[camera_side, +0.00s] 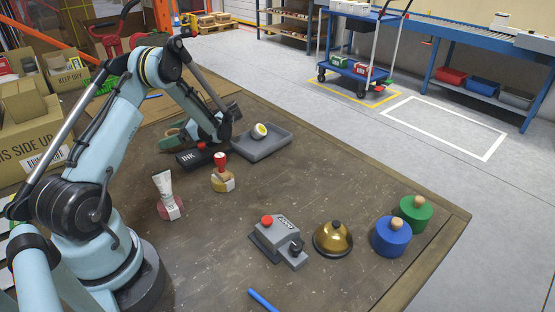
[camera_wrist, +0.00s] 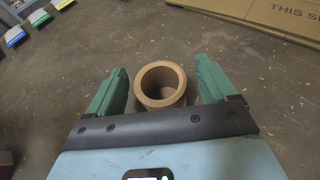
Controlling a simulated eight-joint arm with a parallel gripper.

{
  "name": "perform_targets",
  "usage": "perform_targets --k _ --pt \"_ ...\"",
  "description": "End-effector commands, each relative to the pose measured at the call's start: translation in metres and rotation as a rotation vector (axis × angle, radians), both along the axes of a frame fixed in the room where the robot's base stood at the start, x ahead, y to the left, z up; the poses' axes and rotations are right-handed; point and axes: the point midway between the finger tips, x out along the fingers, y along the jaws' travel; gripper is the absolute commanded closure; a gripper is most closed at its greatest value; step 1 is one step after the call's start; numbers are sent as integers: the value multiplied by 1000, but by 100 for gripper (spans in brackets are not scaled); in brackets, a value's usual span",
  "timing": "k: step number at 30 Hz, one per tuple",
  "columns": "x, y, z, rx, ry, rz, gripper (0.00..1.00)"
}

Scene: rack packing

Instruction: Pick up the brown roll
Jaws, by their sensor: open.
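The brown roll (camera_wrist: 162,84) is a short, thick-walled ring with its round opening facing the wrist camera. It lies between the two green fingers of my gripper (camera_wrist: 163,68) in the wrist view. The fingers are open, with a visible gap on each side of the roll. In the side view my gripper (camera_side: 172,142) is low over the far left of the table, partly covered by my arm. I cannot make out the roll there.
A cardboard box (camera_wrist: 285,20) lies beyond the right finger. Near my gripper are a black ink pad (camera_side: 195,157), a grey tray (camera_side: 265,149), a red-handled stamp (camera_side: 222,180) and a white tube (camera_side: 163,185). The middle of the table is clear.

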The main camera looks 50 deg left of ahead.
Motion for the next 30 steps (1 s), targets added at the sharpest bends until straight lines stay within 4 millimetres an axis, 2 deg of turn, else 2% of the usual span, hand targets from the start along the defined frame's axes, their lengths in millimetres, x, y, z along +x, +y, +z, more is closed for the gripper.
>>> perform_targets --k 4,12,23,30 --pt "-9 9 -6 1 -1 0 16" --pt "-10 10 -6 0 0 -1 17" --pt "-10 10 -6 0 0 -1 72" --pt "-10 10 -5 0 0 -1 72"
